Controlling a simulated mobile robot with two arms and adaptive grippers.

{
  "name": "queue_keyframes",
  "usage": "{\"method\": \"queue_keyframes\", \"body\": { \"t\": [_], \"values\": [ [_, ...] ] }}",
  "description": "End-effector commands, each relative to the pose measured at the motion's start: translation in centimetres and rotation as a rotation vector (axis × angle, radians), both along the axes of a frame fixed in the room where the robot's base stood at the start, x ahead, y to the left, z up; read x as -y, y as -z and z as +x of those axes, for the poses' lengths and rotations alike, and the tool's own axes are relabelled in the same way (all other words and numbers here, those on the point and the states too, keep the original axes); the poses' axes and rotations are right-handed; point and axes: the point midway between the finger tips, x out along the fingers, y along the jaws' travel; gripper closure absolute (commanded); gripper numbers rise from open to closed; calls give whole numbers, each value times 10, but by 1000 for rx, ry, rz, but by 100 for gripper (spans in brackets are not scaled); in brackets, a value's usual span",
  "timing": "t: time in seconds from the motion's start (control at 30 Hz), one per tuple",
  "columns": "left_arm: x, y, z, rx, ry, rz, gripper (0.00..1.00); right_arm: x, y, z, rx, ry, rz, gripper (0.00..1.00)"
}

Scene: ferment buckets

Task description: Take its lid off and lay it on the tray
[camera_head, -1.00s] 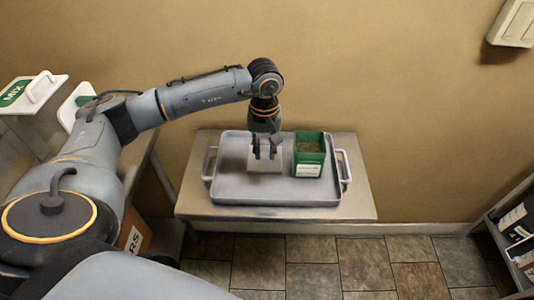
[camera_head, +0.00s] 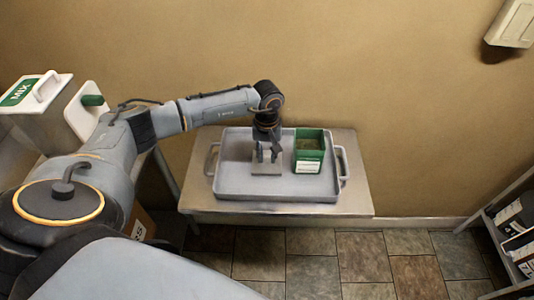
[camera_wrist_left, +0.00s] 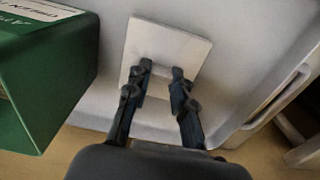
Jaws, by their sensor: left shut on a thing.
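My left gripper (camera_head: 267,157) is shut on a small square pale grey lid (camera_head: 267,169). It holds the lid, flat, over the middle of the grey tray (camera_head: 235,190). In the left wrist view the lid (camera_wrist_left: 190,52) shows beneath the fingers (camera_wrist_left: 158,85). I cannot tell whether the lid touches the tray floor. A green box (camera_head: 309,153) with a white label stands upright on the tray, right of the gripper and apart from it. Its top is open, with brownish contents inside. The box (camera_wrist_left: 50,85) also shows at the left of the left wrist view. My right gripper is out of view.
At the left are a bin with a white lid labelled MIX (camera_head: 20,92) and a white panel with a green handle (camera_head: 92,100). A shelf (camera_head: 510,225) stands at the right.

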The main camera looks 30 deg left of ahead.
Motion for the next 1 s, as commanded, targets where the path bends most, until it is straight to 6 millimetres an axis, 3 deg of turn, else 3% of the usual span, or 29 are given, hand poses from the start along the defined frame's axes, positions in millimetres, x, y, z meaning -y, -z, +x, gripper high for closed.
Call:
{"method": "queue_keyframes", "body": {
  "t": [0.03, 0.07, 0.13, 0.17, 0.6, 1.0],
  "values": [
    [0, 3, 0, -1, 0, 1, 100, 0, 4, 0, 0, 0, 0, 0],
    [0, 2, 0, -1, 0, 1, 71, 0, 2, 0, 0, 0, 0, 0],
    [0, 1, 0, -1, 0, 1, 56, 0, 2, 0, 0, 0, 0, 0],
    [0, 1, 0, -1, 0, 1, 54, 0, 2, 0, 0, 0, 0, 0],
    [0, -8, 1, 3, 0, 1, 54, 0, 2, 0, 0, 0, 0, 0],
    [0, -90, 1, 5, 0, 0, 54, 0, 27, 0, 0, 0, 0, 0]
  ]
}}
